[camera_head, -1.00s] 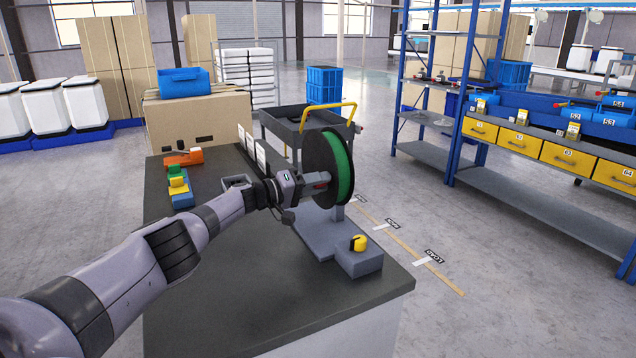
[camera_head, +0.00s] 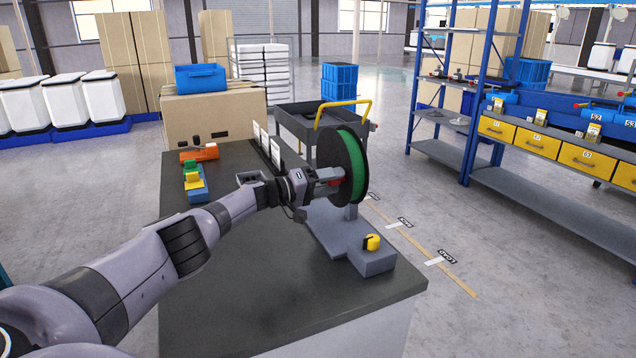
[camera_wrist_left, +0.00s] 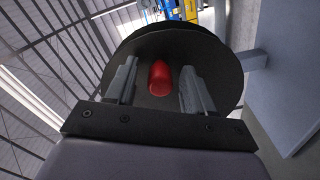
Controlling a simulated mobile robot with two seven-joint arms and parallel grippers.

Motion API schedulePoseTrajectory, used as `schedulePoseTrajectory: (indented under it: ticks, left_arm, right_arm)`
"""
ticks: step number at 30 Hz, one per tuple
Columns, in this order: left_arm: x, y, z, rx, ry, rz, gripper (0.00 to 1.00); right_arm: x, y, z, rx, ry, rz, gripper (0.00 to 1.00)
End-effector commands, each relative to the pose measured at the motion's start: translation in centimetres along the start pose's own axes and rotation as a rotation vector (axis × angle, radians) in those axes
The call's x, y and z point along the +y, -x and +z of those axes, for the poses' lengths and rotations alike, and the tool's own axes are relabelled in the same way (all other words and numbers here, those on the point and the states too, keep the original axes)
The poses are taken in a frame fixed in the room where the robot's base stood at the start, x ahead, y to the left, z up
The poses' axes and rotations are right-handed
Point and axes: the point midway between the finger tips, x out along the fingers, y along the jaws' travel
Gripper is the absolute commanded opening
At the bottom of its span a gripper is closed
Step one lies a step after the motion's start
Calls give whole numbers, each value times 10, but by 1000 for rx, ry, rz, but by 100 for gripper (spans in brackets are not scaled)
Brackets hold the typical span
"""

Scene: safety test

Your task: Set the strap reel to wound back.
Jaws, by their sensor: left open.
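The strap reel (camera_head: 357,172) has black side discs and a green strap wound between them. It stands upright on a grey stand (camera_head: 337,232) at the right side of the dark table. In the left wrist view, the reel's black disc (camera_wrist_left: 220,70) faces the camera, with a red handle (camera_wrist_left: 159,78) on it. My left gripper (camera_head: 335,181) is at the disc's near face. In the wrist view, its fingers are apart on either side of the red handle, with a gap on each side. My right gripper is not in view.
A grey block with a yellow knob (camera_head: 372,242) sits at the stand's front end. Orange (camera_head: 198,152) and blue-yellow (camera_head: 195,182) items lie on the table's left. A grey cart (camera_head: 300,118) stands behind. The table's front (camera_head: 250,310) is clear.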

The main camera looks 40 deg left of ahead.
Motion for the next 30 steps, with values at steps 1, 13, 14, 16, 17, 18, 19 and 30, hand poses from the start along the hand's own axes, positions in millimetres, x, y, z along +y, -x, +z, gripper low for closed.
schedulePoseTrajectory:
  ticks: [1,13,14,16,17,18,19,30]
  left_arm:
    - [2,6,-2,1,1,-3,53]
    - [0,51,-1,0,0,-3,53]
    - [0,53,-1,0,0,-3,53]
    - [1,58,0,-1,0,-2,53]
    - [1,60,0,0,0,-1,53]
    - [0,62,0,0,0,-2,53]
    - [0,63,0,0,0,-1,53]
    - [1,65,0,0,0,-1,53]
  right_arm:
    - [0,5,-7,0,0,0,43]
    - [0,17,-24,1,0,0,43]
    - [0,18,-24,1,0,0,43]
    - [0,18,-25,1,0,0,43]
    - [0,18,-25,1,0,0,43]
    - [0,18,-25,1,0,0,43]
    - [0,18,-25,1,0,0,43]
    - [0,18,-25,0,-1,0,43]
